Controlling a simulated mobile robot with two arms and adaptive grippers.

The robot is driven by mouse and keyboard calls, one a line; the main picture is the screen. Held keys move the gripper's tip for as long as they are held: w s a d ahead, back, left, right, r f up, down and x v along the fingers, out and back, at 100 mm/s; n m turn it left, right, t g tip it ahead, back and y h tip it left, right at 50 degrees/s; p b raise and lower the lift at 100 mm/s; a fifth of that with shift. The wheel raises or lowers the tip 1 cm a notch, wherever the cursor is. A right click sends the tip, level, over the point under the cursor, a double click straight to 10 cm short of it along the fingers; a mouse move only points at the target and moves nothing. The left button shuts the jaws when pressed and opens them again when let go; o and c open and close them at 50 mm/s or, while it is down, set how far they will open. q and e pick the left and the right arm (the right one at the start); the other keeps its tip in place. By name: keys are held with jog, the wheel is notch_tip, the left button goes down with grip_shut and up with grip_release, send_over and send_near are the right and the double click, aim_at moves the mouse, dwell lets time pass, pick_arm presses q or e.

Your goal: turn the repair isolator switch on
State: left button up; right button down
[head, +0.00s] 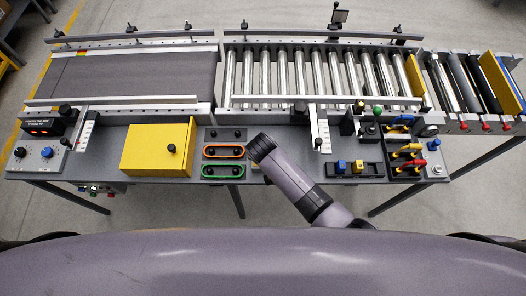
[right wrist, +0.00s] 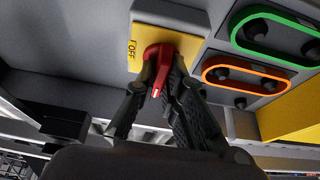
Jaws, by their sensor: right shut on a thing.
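The repair isolator switch shows in the right wrist view as a red handle (right wrist: 160,57) on a yellow plate (right wrist: 185,18). Black lettering that looks like OFF (right wrist: 132,49) runs along the plate's left edge. The handle points down in that picture, towards my wrist. My right gripper (right wrist: 160,92) is shut on the red handle, one finger on each side. In the head view my right arm reaches in from the lower right, and its wrist hides the switch and the fingers. My left gripper is in neither view.
Beside the switch are an orange-ringed panel (head: 223,152) and a green-ringed panel (head: 222,171). A yellow box (head: 158,148) stands further left. A roller conveyor (head: 310,72) runs behind.

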jog(key=c, duration=1.7)
grip_release()
jog(key=v, duration=1.2)
